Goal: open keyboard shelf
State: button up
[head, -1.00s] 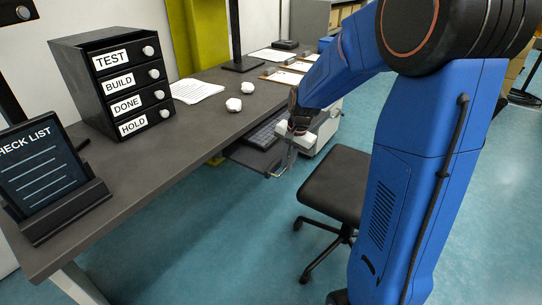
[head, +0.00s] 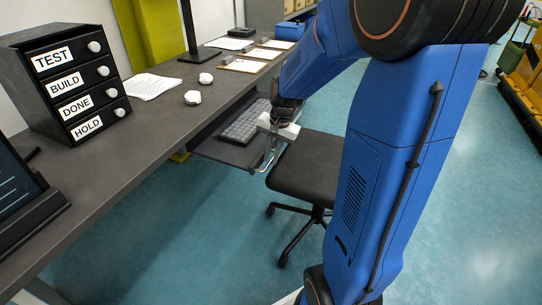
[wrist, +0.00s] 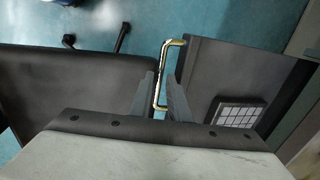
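The keyboard shelf (head: 226,150) is a dark tray under the desk, pulled out past the desk's front edge. A grey keyboard (head: 245,122) lies on it and partly shows in the wrist view (wrist: 236,113). A metal bar handle (head: 268,160) is on the shelf's front. In the wrist view, the handle (wrist: 163,75) runs between the two fingers of my gripper (wrist: 161,90). The fingers appear closed on the bar from both sides. In the head view, my gripper (head: 279,127) is at the handle, and my arm hides part of that area.
A black chair (head: 308,168) stands close beside the shelf front; its seat fills the left of the wrist view (wrist: 70,85). The desk (head: 135,165) holds a labelled drawer box (head: 75,85), papers (head: 150,86) and crumpled paper balls (head: 193,97). Floor at the far right is open.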

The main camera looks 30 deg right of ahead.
jog(key=shift+r, duration=0.1)
notch_tip(320, 180, up, 17)
jog(key=s+d, duration=0.2)
jog(key=shift+s, duration=0.3)
dwell(0.3)
jog(key=shift+s+a, duration=0.1)
dwell(0.4)
jog(key=s+a+f+n+t, duration=0.1)
jog(key=s+a+n, duration=0.2)
jog(key=s, duration=0.4)
jog(key=s+a+f+n+t, duration=0.1)
jog(key=s+a+f+n, duration=0.1)
jog(key=s, duration=0.5)
jog(key=s+a+f+n+t+h, duration=0.1)
jog(key=s+a+f+n, duration=0.1)
jog(key=s+a+n, duration=0.2)
jog(key=s+n, duration=0.1)
jog(key=s, duration=0.2)
jog(key=shift+s+a+n, duration=0.2)
jog(key=shift+a+n, duration=0.1)
jog(key=shift+r, duration=0.1)
dwell(1.1)
